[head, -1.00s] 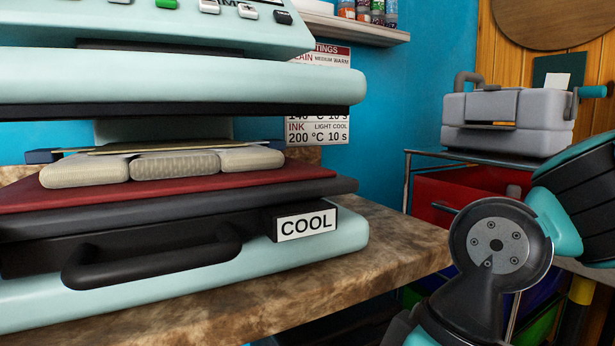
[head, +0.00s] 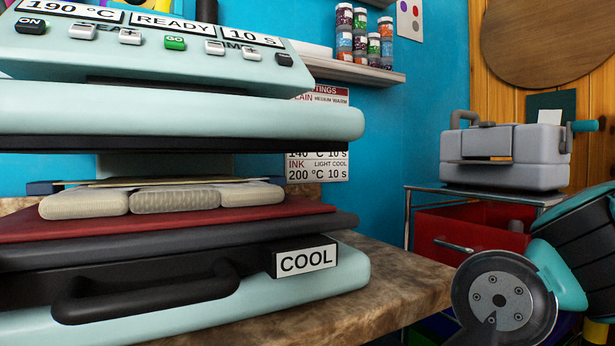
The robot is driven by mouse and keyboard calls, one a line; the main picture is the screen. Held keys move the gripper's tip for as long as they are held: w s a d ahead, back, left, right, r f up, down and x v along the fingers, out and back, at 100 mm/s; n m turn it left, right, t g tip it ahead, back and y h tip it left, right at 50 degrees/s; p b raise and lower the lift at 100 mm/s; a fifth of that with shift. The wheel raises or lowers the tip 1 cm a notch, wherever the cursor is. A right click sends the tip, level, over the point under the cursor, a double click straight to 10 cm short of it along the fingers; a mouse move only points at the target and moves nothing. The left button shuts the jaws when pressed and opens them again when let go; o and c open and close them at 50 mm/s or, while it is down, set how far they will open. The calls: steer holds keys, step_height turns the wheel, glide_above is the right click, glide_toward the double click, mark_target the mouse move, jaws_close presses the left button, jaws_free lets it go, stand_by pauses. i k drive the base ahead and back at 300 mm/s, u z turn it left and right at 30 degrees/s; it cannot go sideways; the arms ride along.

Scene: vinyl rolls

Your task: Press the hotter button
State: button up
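The heat press stands at the left with its control panel (head: 150,58) tilted towards me. Its displays read 190 °C (head: 47,7), READY (head: 170,24) and 10 s (head: 253,38). Below them is a row of buttons: a black ON button (head: 31,25), two grey buttons by the partly hidden HEAT label, the left one (head: 82,31) and the right one (head: 130,36), a green GO button (head: 175,43), two grey buttons by TIME (head: 214,47) and a black button (head: 284,59). The marks on the grey buttons are too small to read. My gripper is out of view.
The press is open, with pads (head: 175,198) on its red lower bed (head: 170,220). A COOL sign (head: 306,260) and black handle (head: 150,295) face me. A settings card (head: 322,165) hangs behind. A shelf (head: 350,70) holds jars. A grey machine (head: 505,155) stands on a cart.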

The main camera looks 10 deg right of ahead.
mark_target(126, 37)
steer(key=u, duration=0.3)
steer(key=k, duration=0.2)
steer(key=u, duration=0.7)
